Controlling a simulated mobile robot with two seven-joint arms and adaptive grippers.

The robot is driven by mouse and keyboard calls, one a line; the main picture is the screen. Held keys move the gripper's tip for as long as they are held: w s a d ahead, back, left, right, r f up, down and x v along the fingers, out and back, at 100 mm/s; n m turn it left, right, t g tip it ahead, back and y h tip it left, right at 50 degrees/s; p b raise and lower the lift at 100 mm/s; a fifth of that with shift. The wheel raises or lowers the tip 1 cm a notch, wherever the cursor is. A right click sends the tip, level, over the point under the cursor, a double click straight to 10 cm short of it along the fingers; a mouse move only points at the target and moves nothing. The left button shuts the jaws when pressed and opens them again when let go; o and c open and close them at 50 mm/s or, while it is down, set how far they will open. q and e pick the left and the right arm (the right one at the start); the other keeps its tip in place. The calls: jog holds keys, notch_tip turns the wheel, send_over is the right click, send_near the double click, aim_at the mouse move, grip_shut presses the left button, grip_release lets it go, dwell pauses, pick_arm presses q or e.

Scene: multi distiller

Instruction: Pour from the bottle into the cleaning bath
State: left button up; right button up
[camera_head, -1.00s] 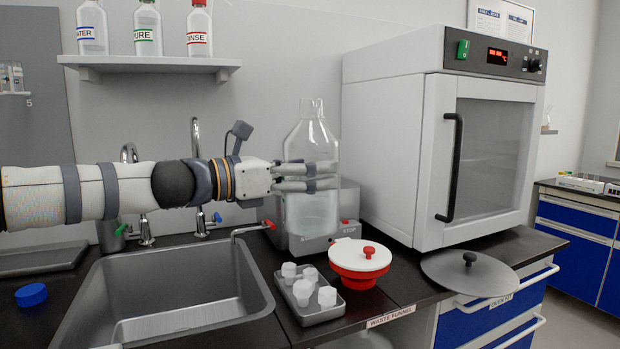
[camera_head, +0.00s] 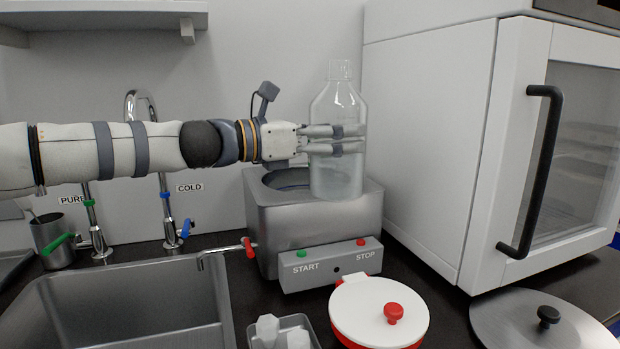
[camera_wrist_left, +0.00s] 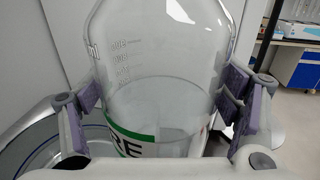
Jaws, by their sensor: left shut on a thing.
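My left gripper (camera_head: 335,139) is shut on a clear bottle (camera_head: 338,105) and holds it upright, its base at about the height of the bath's rim in the head view. In the left wrist view the bottle (camera_wrist_left: 165,60) stands between the finger pads, with a scale and a green label ending in "RE". The cleaning bath (camera_head: 308,222) is a steel box with START and STOP buttons. Its round opening shows to the left of the bottle, and the bottle hides the right part. My right gripper is not in view.
A sink (camera_head: 130,310) with taps lies at the left. A large white oven (camera_head: 440,130) stands close on the right. A white-lidded red waste funnel (camera_head: 380,312), a tray of stoppers (camera_head: 283,330) and a grey round lid (camera_head: 540,325) lie in front.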

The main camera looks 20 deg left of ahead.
pick_arm(q)
jog(key=shift+s+r, duration=0.25)
jog(key=shift+r, duration=0.1)
jog(key=shift+r, duration=0.15)
jog(key=shift+n, duration=0.3)
